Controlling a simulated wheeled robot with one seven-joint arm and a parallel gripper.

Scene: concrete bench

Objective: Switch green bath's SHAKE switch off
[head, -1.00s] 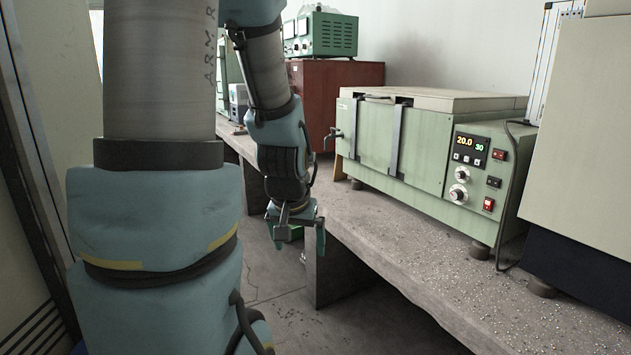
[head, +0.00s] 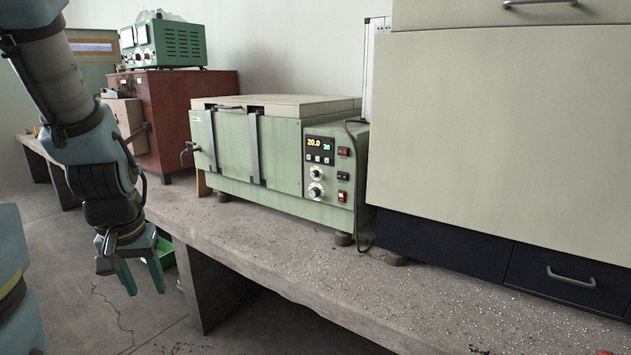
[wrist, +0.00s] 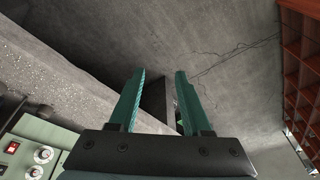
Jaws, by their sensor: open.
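The green bath (head: 275,155) stands on the concrete bench, its control panel facing out at its right end. The panel has a display reading 20.0 and 30, two round knobs, a red switch (head: 343,151) at the upper right, a dark switch (head: 343,176) below it and a lit red switch (head: 342,196) at the lower right. The labels are too small to read. My gripper (head: 143,277) hangs open and empty, left of the bath and off the bench's front edge. In the wrist view my gripper (wrist: 157,88) points toward the floor, and the bath's panel (wrist: 28,155) shows at lower left.
A large cream and dark blue cabinet (head: 490,130) stands right of the bath. A black cable hangs between them. A red cabinet (head: 190,110) with a green instrument (head: 165,45) on top stands at left. The bench front (head: 300,265) is clear.

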